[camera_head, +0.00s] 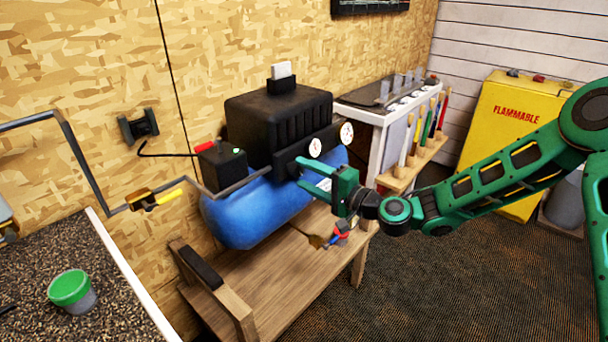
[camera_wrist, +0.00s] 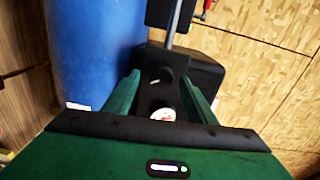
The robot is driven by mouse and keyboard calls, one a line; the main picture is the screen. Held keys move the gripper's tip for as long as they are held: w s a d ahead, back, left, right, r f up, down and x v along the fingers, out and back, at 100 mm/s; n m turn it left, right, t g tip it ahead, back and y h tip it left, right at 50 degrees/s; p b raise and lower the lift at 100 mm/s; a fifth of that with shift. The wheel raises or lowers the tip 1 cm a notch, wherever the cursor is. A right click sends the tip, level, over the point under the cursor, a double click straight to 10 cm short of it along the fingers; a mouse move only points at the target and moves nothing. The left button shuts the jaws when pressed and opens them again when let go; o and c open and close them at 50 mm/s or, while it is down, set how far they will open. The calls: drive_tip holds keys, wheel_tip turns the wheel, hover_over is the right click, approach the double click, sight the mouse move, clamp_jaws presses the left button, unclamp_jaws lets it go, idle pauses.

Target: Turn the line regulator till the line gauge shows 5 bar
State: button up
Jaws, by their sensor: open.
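The compressor has a blue tank (camera_head: 245,212) and a black panel (camera_head: 290,158) with two white round gauges, one nearer (camera_head: 315,147) and one farther right (camera_head: 347,132). Their readings are too small to tell, and I cannot tell which is the line gauge. My gripper (camera_head: 308,173) is open in front of the panel, its green fingers pointing at it. In the wrist view, a dark round knob with a pale mark (camera_wrist: 155,82), apparently the regulator, shows between the fingers. A white gauge with red on it (camera_wrist: 162,114) shows nearer the palm. I cannot tell whether the fingers touch the knob.
The compressor stands on a wooden bench (camera_head: 260,275). A tool rack (camera_head: 412,165) and yellow flammables cabinet (camera_head: 510,125) stand at right.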

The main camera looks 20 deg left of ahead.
drive_tip(key=v, duration=0.8)
drive_tip(key=shift+d, duration=0.4)
drive_tip(key=shift+s, duration=0.1)
drive_tip(key=s+d+f+n+g+h, duration=0.1)
drive_tip(key=d+f+n+g+h, duration=0.15)
drive_tip(key=d, duration=0.45)
drive_tip(key=s+d+f+n+g+h, duration=0.1)
drive_tip(key=s+d+f+n+h, duration=0.1)
drive_tip(key=d+f+n+h, duration=0.3)
drive_tip(key=s+d+r+m+h, duration=0.1)
drive_tip(key=s+d+m+h, duration=0.15)
drive_tip(key=d, duration=0.85)
drive_tip(key=s+d+m+h, duration=0.1)
drive_tip(key=s+d+h, duration=0.15)
drive_tip(key=d, duration=0.95)
drive_tip(key=s+d+r+m+g+h, duration=0.1)
drive_tip(key=s+d+r+m+h, duration=0.15)
drive_tip(key=s+d, duration=0.35)
drive_tip(key=s+d+r+m+g+h, duration=0.1)
drive_tip(key=s+d+r, duration=0.3)
drive_tip(key=d, duration=0.5)
drive_tip(key=s+d+r+m+g, duration=0.1)
drive_tip(key=s+d, duration=0.1)
drive_tip(key=s, duration=0.5)
drive_tip(key=s+d+r+m, duration=0.1)
drive_tip(key=s+d+m, duration=0.1)
drive_tip(key=s, duration=0.5)
drive_tip(key=shift+d+g, duration=0.3)
drive_tip(key=shift+g, duration=0.05)
drive_tip(key=shift+r, duration=0.1)
